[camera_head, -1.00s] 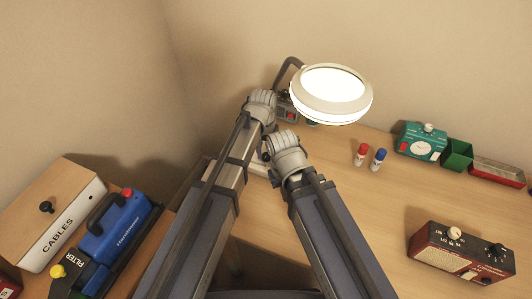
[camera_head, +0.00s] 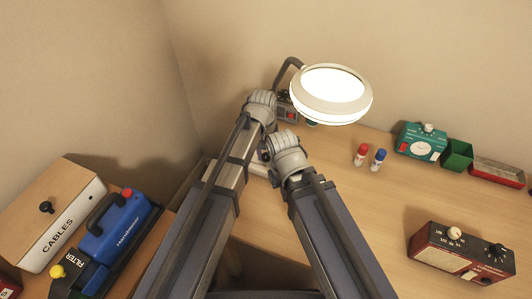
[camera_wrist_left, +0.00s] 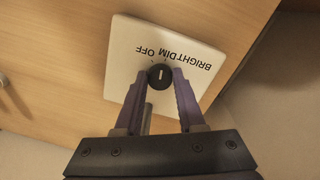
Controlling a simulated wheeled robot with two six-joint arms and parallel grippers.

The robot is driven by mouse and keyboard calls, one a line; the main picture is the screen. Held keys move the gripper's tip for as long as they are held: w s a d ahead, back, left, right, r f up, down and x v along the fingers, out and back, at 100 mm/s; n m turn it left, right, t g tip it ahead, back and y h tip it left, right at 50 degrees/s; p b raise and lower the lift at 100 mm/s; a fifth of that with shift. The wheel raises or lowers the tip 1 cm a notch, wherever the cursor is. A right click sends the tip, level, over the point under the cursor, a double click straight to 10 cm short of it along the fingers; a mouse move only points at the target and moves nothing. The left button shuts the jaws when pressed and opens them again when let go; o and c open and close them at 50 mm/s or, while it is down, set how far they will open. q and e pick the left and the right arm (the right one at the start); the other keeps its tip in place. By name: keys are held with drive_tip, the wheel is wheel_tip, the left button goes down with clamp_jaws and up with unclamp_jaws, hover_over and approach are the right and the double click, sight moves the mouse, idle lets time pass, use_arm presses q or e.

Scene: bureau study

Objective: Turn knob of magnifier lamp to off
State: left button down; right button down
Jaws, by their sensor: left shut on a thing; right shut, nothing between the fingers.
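The magnifier lamp's ring head (camera_head: 333,88) glows bright white in the head view, on a dark bent arm (camera_head: 287,70). In the left wrist view, a black round knob (camera_wrist_left: 160,77) sits on a white plate (camera_wrist_left: 122,60) marked OFF, DIM and BRIGHT, seen upside down. The knob's white line points up toward the labels; I cannot tell exactly which mark it meets. My left gripper (camera_wrist_left: 163,80) is shut on the knob, one finger on each side. In the head view its wrist (camera_head: 262,104) hides the fingers. My right gripper (camera_head: 287,155) is lower, shut and empty, fingers hidden.
Red (camera_head: 361,154) and blue (camera_head: 379,158) capped bottles, a teal timer (camera_head: 422,142), a green bin (camera_head: 457,154) and a red-black box (camera_head: 462,255) stand right on the desk. A CABLES box (camera_head: 60,212) and blue device (camera_head: 117,228) are left. The desk's middle right is clear.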

sight(266, 157)
use_arm(q)
drive_tip(key=n, duration=0.4)
drive_tip(key=shift+d, duration=0.1)
drive_tip(key=shift+n, duration=2.2)
drive_tip(key=c, duration=0.5)
unclamp_jaws()
wheel_tip(266, 157, up, 8)
drive_tip(key=p, duration=0.8)
drive_tip(key=shift+s, duration=0.1)
drive_tip(key=shift+f, duration=0.15)
use_arm(e)
wheel_tip(266, 157, up, 8)
